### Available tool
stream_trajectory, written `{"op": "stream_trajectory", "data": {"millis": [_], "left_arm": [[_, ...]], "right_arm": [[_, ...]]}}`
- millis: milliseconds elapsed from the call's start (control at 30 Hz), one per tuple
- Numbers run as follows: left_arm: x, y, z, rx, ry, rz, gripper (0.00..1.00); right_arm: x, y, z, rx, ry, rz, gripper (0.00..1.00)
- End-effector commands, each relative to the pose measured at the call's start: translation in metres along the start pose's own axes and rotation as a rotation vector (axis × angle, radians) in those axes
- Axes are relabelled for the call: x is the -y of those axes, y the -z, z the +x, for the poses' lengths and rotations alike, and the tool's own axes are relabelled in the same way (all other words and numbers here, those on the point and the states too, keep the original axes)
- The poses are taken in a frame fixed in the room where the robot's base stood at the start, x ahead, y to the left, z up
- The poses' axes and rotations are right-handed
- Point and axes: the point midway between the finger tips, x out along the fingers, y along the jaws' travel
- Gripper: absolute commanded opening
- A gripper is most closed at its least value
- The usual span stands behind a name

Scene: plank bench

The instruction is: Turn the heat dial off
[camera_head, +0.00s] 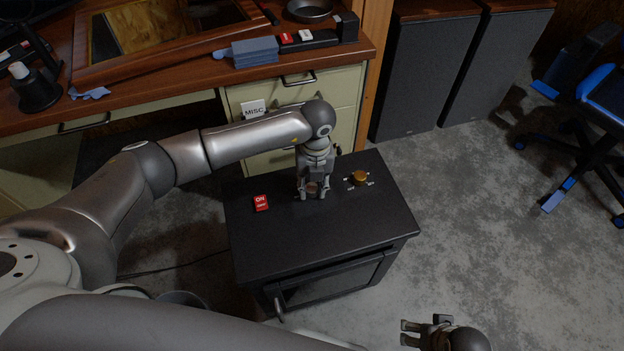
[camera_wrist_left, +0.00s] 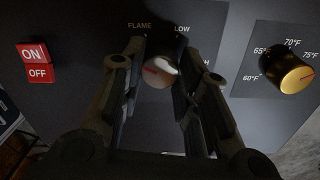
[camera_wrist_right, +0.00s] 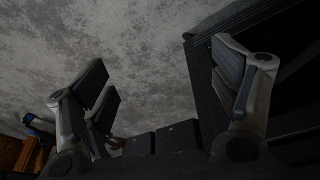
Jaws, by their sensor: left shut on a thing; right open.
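A black heater box (camera_head: 280,241) stands on the floor with controls on its top. My left gripper (camera_head: 312,195) points down over the middle dial (camera_head: 312,187), one finger on each side, shut on it. In the left wrist view this dial (camera_wrist_left: 157,76) is silvery with a red mark pointing left and slightly up. FLAME, LOW and a partly hidden word ending in H are printed around it; the fingers cover other markings. My right gripper (camera_head: 408,334) is open and empty at the bottom right, away from the box; its fingers also show in the right wrist view (camera_wrist_right: 165,90).
A gold knob (camera_head: 360,177) with temperature marks from 60°F to 75°F sits right of the held dial. A red ON/OFF switch (camera_head: 261,203) sits to the left. A desk (camera_head: 342,57) stands behind the box, with speakers (camera_head: 425,75) at its right.

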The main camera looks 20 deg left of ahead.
Motion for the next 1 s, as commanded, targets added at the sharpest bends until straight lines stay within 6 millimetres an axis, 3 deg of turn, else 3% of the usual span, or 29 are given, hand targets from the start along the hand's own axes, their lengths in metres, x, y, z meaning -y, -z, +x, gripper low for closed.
{"op": "stream_trajectory", "data": {"millis": [200,433,700,1000], "left_arm": [[0.0,0.0,-0.002,-0.009,-0.002,-0.177,0.06],[0.0,0.001,-0.001,-0.015,-0.001,-0.309,0.06],[0.001,0.001,0.0,-0.018,0.0,-0.384,0.06],[0.001,0.001,0.001,-0.018,0.0,-0.399,0.06]], "right_arm": [[0.002,-0.017,0.037,0.025,0.004,-0.004,0.83],[0.004,-0.035,0.065,0.041,0.006,-0.007,0.83],[0.004,-0.048,0.08,0.05,0.007,-0.009,0.83],[0.005,-0.05,0.083,0.051,0.007,-0.009,0.83]]}}
